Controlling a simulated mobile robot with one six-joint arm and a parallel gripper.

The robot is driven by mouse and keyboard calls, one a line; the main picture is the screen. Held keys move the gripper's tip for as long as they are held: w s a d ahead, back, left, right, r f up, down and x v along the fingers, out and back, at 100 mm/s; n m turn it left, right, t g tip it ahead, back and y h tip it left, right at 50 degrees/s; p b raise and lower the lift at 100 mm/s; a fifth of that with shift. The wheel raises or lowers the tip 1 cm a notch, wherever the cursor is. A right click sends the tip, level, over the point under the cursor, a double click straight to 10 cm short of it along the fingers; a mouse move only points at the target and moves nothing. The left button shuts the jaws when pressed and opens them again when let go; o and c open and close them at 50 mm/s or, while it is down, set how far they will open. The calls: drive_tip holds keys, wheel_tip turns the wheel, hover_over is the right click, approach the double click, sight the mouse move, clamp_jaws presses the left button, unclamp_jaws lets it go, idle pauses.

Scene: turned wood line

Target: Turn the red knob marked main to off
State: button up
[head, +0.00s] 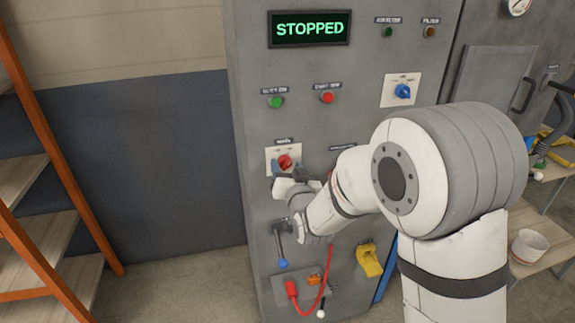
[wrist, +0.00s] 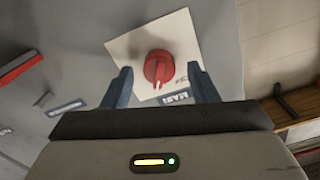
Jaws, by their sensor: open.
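The red knob (head: 285,162) sits on a pale square plate (head: 272,154) on the front of the grey cabinet, left of centre in the head view. In the wrist view the red knob (wrist: 158,68) shows upside down on its white plate (wrist: 180,32), with a label reading MAIN. My gripper (wrist: 163,84) is open, its two fingers spread on either side of the knob. I see no finger touching it. In the head view my gripper (head: 287,176) is right at the knob and partly hides the plate's lower part.
The display (head: 309,29) reads STOPPED. A green button (head: 275,102), a red button (head: 327,97) and a blue knob (head: 402,91) are above. A blue-handled lever (head: 281,250), red plug (head: 292,289) and yellow part (head: 369,260) are below. Wooden shelves (head: 45,235) stand left.

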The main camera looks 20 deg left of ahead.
drive_tip(key=shift+w, duration=0.1)
drive_tip(key=shift+c, duration=0.4)
drive_tip(key=c, duration=0.9)
drive_tip(key=shift+f+n+b, duration=0.1)
drive_tip(key=shift+n+b, duration=0.2)
drive_tip(key=shift+b, duration=0.35)
drive_tip(key=n+b, duration=0.1)
drive_tip(key=b, duration=0.2)
drive_tip(key=shift+f+n, duration=0.2)
drive_tip(key=shift+n, duration=0.2)
drive_tip(key=n+b, duration=0.2)
drive_tip(key=b, duration=0.2)
drive_tip(key=shift+a+n, duration=0.1)
drive_tip(key=shift+n, duration=0.2)
drive_tip(key=n+b, duration=0.4)
drive_tip(key=b, duration=0.1)
drive_tip(key=shift+r, duration=0.15)
drive_tip(key=shift+r+n+b, duration=0.15)
drive_tip(key=shift+n+b, duration=0.8)
drive_tip(key=shift+n, duration=0.75)
